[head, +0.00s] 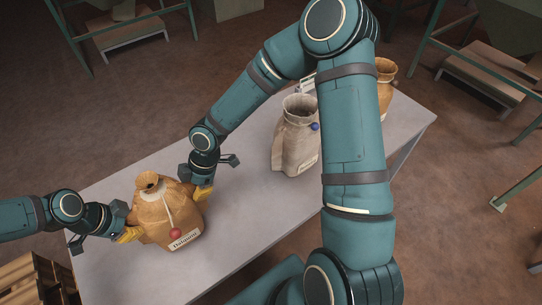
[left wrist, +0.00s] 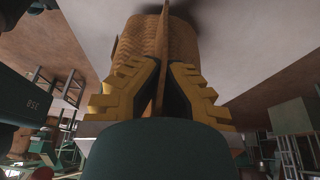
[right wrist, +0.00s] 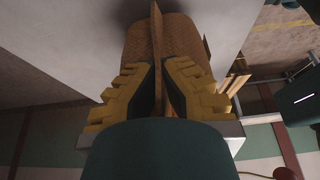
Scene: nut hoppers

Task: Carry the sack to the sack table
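A brown sack (head: 160,216) with a gathered neck, a red ball and a printed label stands upright at the left part of a grey table (head: 248,215). It seems to rest on the table; a small lift cannot be ruled out. My left gripper (head: 129,234) is at its left side and my right gripper (head: 203,190) at its right side. In the left wrist view the yellow fingers (left wrist: 160,82) close on a thin flap of the sack (left wrist: 185,45). In the right wrist view the fingers (right wrist: 160,85) likewise pinch a flap of the sack (right wrist: 178,38).
A pale sack (head: 293,148) with a blue ball stands mid-table, and another brown sack (head: 385,75) stands farther back, partly behind my right arm. Wooden pallets (head: 28,280) are at the lower left. Green-framed stands (head: 130,35) are at the back. Brown floor surrounds the table.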

